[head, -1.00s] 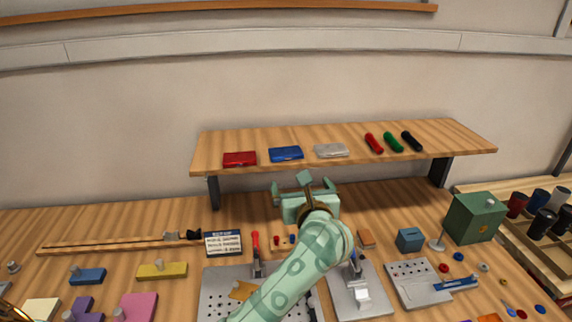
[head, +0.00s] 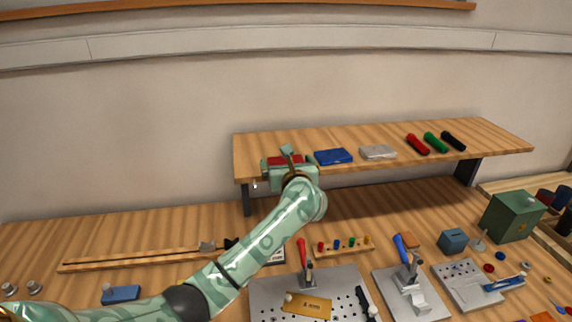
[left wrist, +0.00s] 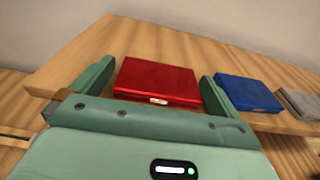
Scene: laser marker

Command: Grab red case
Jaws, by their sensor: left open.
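The red case (left wrist: 158,80) lies flat on the raised wooden shelf, near its left end. In the head view only a strip of the red case (head: 284,160) shows behind my gripper. My left gripper (head: 287,168) is open at the shelf's front edge. In the left wrist view the fingers of my left gripper (left wrist: 158,85) stand on either side of the red case, apart from it or nearly so. My right gripper is not in view.
A blue case (head: 333,157) lies just right of the red one, close to my right-hand finger. A grey case (head: 378,152) and red, green and black markers follow along the shelf (head: 480,135). Clamps and plates crowd the table below.

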